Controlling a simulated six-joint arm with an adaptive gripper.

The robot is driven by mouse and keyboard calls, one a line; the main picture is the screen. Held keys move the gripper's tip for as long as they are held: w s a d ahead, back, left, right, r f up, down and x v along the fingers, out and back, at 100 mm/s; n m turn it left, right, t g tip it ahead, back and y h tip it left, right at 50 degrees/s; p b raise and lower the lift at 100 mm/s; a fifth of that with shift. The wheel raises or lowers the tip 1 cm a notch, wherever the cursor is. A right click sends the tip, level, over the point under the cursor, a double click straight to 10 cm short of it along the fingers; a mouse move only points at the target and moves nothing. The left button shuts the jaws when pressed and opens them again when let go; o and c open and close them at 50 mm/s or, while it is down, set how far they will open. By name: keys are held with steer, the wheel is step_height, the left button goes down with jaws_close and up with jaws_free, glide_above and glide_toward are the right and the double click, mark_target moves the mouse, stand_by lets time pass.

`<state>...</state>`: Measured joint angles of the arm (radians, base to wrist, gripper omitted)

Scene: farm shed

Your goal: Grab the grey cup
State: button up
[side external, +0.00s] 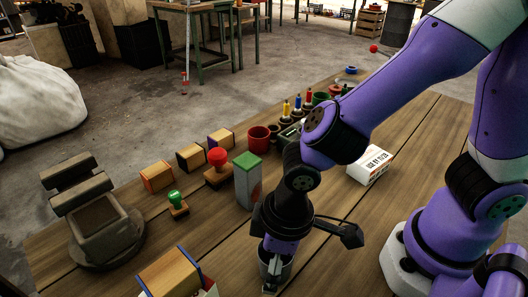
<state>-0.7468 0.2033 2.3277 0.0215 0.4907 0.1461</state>
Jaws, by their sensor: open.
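The grey cup (288,272) stands on the wooden table near the bottom middle of the side view, partly covered by my gripper. My gripper (272,275) points down right at the cup, and one finger shows in front of the cup's near side. The other finger is hidden, so I cannot tell whether it is inside the cup or beyond it. The gripper is open and not closed on the cup.
A green-topped carton (248,182) stands close behind-left of my gripper. A wooden box (170,276) lies to the left at the front. A white box (371,165), red cup (258,139), red-knobbed stamp (218,168) and green stamp (177,204) stand farther back.

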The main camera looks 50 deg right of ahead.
steer(key=c, duration=1)
steer(key=shift+r, duration=0.15)
